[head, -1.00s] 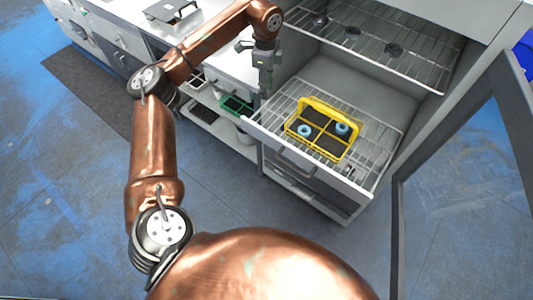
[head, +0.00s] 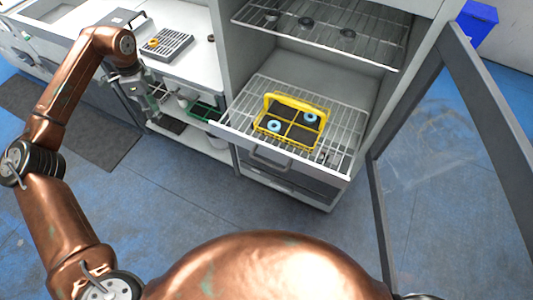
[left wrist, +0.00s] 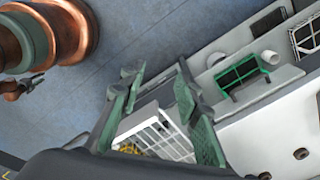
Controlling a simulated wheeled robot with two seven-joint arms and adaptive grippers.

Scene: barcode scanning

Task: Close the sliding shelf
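The sliding shelf (head: 341,150) is a wire rack in the lower part of the grey cabinet, and it is pulled out past the cabinet front. A yellow divided carrier (head: 292,121) with two light-blue rings stands on it. My left gripper (head: 150,103) hangs left of the shelf, beside the counter, apart from the shelf. In the left wrist view its green-padded fingers (left wrist: 165,115) are spread with nothing held. My right gripper is not in view.
An upper wire shelf (head: 330,30) holds several dark round items. The cabinet's glass door (head: 440,150) stands open on the right. A counter (head: 195,65) with a slotted tray is on the left, with a green rack (head: 204,112) below. The floor in front is clear.

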